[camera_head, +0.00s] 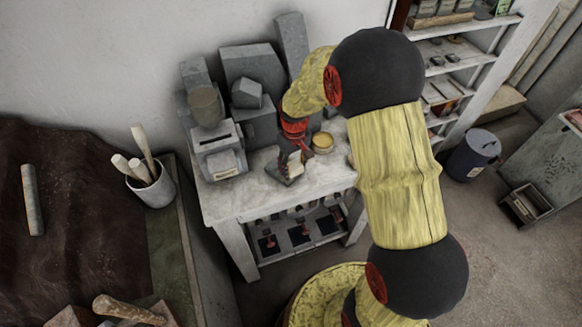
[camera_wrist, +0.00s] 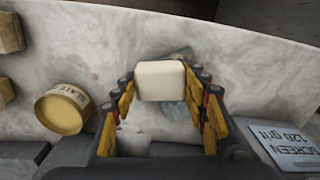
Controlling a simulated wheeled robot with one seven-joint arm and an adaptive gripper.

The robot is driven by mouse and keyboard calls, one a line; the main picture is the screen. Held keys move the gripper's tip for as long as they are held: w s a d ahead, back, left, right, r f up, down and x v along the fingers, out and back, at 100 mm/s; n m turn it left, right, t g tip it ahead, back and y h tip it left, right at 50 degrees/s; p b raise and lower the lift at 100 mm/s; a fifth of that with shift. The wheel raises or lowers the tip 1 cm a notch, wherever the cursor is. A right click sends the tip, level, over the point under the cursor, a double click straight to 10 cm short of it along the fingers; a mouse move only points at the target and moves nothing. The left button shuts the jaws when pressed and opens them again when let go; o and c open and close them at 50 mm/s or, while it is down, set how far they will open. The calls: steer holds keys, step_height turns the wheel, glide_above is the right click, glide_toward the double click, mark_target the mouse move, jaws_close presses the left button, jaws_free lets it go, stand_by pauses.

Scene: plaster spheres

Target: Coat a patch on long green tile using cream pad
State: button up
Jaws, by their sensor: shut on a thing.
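The cream pad (camera_wrist: 160,80) is a pale block held between the fingertips of my gripper (camera_wrist: 162,84), seen in the wrist view. In the head view my gripper (camera_head: 292,153) is low over the worktable, with the pad (camera_head: 295,163) showing pale at its tip. A dark grey-green flat piece (camera_head: 284,174), which looks like the long green tile, lies under the gripper. In the wrist view a grey-green area (camera_wrist: 181,54) shows behind the pad, mostly hidden by it. I cannot tell whether the pad touches it.
A yellow round tin (camera_wrist: 63,108) with a label stands left of the gripper in the wrist view. A card reading "SCREEN 120 grit" (camera_wrist: 287,142) is at right. Grey blocks (camera_head: 251,92) crowd the back of the worktable (camera_head: 232,203). Its front right top is mostly bare.

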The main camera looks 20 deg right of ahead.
steer(key=shift+w+d, duration=0.15)
steer(key=shift+d, duration=0.5)
steer(key=shift+a, duration=0.1)
steer(key=shift+s+a, duration=0.2)
steer(key=shift+a, duration=0.65)
steer(key=shift+s+a, duration=0.15)
steer(key=shift+a, duration=0.7)
steer(key=shift+w+d+r+p, duration=0.15)
steer(key=shift+d+r+p, duration=0.3)
steer(key=shift+d+r, duration=0.35)
steer(key=shift+d+f, duration=0.1)
steer(key=shift+w, duration=0.1)
